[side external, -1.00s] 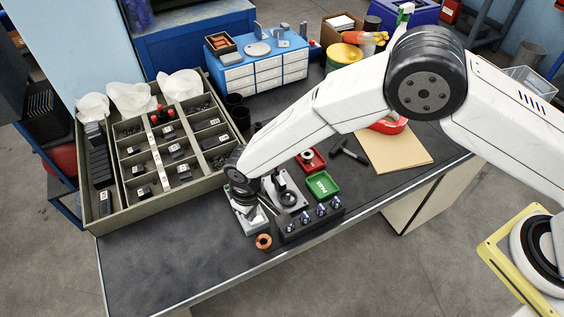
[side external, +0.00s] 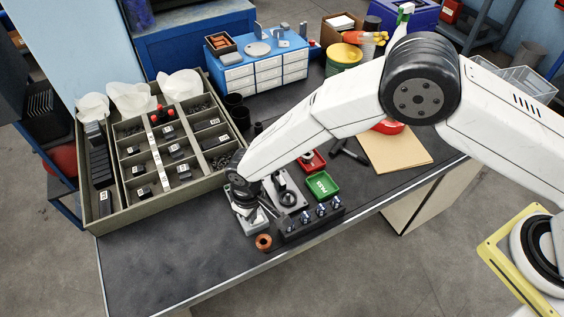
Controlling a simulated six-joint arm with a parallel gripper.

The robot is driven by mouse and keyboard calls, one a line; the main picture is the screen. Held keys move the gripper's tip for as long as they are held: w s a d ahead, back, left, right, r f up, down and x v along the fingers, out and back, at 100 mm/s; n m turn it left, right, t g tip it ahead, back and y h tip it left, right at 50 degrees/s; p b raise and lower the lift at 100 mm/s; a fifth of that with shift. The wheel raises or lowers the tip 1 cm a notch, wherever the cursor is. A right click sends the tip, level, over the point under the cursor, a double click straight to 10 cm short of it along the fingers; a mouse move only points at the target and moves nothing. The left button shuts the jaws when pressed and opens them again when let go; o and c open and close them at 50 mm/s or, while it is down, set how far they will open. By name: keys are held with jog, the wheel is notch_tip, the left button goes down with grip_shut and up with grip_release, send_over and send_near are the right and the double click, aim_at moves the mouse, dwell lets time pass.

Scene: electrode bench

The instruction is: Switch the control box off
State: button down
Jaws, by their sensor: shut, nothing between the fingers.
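My gripper (side external: 266,209) is at the lower end of my arm, low over the front of the bench. It is shut and empty; its fingertips are small and partly hidden by my dark wrist. A light grey box (side external: 250,226), which may be the control box, sits right under and beside my wrist. My wrist covers most of its top, so its switch and the switch's position cannot be seen. I cannot tell whether the fingers touch it.
A black block (side external: 312,224) with several metal posts stands close to the right. A grey plate with a ring (side external: 288,197), a copper-coloured ring (side external: 264,242), a green tray (side external: 322,185) and a red tray (side external: 313,161) are near. A large divided tray (side external: 150,207) stands left. The front-left bench is clear.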

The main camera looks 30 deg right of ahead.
jog(key=shift+f, duration=0.35)
jog(key=shift+r, duration=0.15)
dwell(0.3)
jog(key=shift+r, duration=3.35)
jog(key=shift+d+r, duration=0.1)
